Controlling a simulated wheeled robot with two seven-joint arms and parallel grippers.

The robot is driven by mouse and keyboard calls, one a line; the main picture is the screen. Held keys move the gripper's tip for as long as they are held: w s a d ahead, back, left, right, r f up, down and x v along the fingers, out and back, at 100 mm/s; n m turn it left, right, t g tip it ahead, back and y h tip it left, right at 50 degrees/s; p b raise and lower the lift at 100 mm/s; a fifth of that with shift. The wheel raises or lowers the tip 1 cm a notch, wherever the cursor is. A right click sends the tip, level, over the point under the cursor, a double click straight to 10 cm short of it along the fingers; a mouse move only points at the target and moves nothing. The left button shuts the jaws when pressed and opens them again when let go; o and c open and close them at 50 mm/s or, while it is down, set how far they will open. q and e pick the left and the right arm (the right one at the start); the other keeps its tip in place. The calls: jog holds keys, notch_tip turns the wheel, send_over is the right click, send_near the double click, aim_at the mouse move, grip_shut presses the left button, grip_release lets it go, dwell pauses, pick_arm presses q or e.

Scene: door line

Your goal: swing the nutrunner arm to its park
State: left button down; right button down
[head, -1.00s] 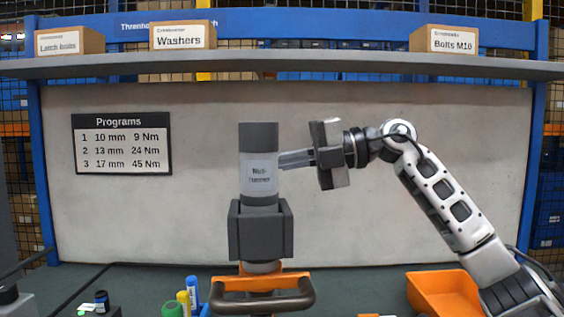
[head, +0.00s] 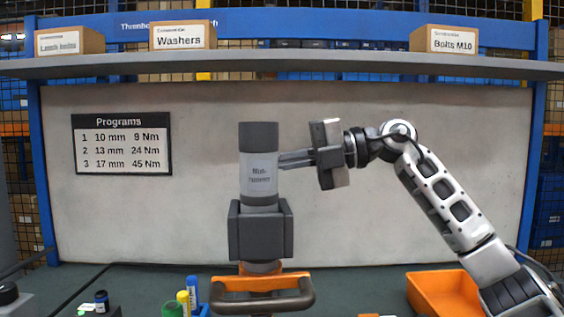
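My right gripper (head: 290,160) comes in from the right at the height of the label. Its fingers meet the right edge of the cylinder in the picture, and their tips are hidden or end there. Whether they hold it is not clear. My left gripper is out of view. No park rest can be made out.
A shelf (head: 300,67) with several cardboard boxes runs above. A programs board (head: 121,144) hangs on the pale back panel. On the green bench are an orange bin (head: 425,292) at right, and a blue marker (head: 192,290) and a yellow marker (head: 183,302) left of the handle.

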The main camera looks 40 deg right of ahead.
jog(key=c, duration=1.4)
grip_release()
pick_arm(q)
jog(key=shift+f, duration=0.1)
pick_arm(e)
jog(key=shift+d, duration=0.1)
pick_arm(q)
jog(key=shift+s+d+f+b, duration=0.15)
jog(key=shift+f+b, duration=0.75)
jog(key=shift+b, duration=1.4)
pick_arm(e)
jog(key=v, duration=1.6)
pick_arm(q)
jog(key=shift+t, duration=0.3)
